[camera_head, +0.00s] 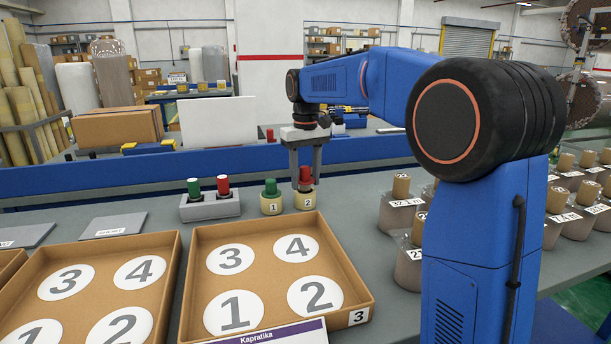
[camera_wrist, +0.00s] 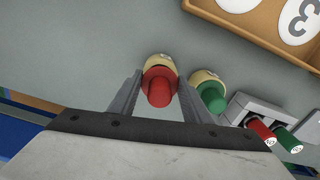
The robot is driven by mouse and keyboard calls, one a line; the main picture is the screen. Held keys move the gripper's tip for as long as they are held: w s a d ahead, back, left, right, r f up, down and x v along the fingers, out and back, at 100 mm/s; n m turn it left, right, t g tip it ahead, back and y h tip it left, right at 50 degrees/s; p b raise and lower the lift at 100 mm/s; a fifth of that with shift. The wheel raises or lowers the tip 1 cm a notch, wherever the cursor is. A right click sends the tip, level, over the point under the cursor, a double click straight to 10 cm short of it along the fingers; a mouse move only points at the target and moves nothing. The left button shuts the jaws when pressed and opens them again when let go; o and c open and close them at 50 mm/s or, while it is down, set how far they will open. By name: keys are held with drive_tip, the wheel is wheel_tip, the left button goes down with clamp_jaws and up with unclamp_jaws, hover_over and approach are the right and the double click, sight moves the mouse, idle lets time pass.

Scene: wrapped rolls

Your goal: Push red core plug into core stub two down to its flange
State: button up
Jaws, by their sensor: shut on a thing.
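The red core plug (camera_head: 305,174) is upright between the fingers of my gripper (camera_head: 305,180), right over core stub two (camera_head: 305,202), a short cream cylinder labelled 2. In the wrist view the red plug (camera_wrist: 158,90) sits between both fingertips of my gripper (camera_wrist: 157,88), its wide flange covering most of the stub (camera_wrist: 160,60). The plug's lower end is hidden; I cannot tell whether a gap is left under the flange. Core stub one (camera_head: 271,206), to the left, has a green plug (camera_head: 271,187) in its top.
A grey holder (camera_head: 210,208) with another green plug (camera_head: 194,190) and red plug (camera_head: 223,186) stands left of the stubs. A cardboard tray with numbered circles (camera_head: 187,290) lies in front. Wrapped rolls (camera_head: 398,215) stand to the right. A blue rail (camera_head: 150,188) runs behind.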

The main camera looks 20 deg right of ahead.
drive_tip(key=shift+f, duration=0.6)
drive_tip(key=o, duration=1.1)
wheel_tip(320, 180, up, 17)
drive_tip(key=shift+r, duration=0.15)
